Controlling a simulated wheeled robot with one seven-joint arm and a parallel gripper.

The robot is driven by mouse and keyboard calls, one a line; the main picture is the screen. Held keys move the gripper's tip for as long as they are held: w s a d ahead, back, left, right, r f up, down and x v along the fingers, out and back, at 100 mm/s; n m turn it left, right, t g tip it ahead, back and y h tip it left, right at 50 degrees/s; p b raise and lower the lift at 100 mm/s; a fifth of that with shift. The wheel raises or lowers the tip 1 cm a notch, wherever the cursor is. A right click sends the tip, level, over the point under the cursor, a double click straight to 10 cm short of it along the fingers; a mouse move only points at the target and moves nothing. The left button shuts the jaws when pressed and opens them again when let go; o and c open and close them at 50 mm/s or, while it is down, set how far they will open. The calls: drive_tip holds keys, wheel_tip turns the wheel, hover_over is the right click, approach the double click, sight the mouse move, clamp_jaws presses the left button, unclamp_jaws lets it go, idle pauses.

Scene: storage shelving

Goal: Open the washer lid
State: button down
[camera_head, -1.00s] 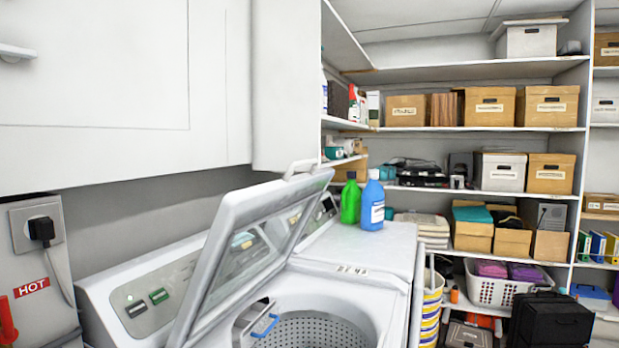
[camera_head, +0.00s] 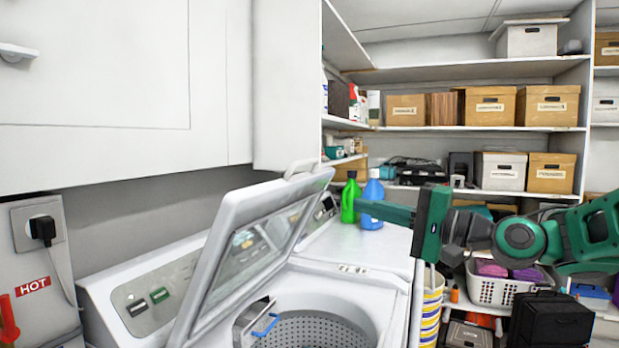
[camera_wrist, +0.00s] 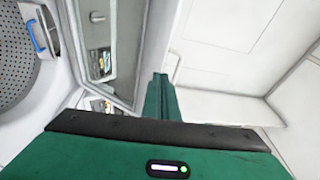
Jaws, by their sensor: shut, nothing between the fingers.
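The washer (camera_head: 330,288) stands at the lower middle of the head view with its top opening uncovered. Its lid (camera_head: 215,262) is raised and leans back, with a glass panel in a pale frame. The lid also shows in the wrist view (camera_wrist: 146,50), left of the finger. My green gripper (camera_head: 362,206) reaches in from the right in the head view, in front of the bottles. Its fingers are together with nothing between them. In the head view a gap separates it from the lid. The wrist view also shows my gripper (camera_wrist: 160,82).
A green bottle (camera_head: 350,197) and a blue bottle (camera_head: 373,193) stand on the white top behind the washer. Wall cabinets (camera_head: 120,80) hang above the lid. Shelves with boxes (camera_head: 500,170) fill the right. A drum with a blue handle (camera_wrist: 35,38) shows at left in the wrist view.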

drive_tip(key=w+a+r, duration=0.3)
drive_tip(key=a, duration=0.3)
drive_tip(key=w+a+r+y, duration=0.1)
drive_tip(key=w+a+r, duration=0.2)
drive_tip(key=a, duration=0.3)
drive_tip(key=shift+w+a+m+y, duration=0.2)
drive_tip(key=shift+w+m+y, duration=0.1)
drive_tip(key=shift+w, duration=0.1)
drive_tip(key=shift+r, duration=0.1)
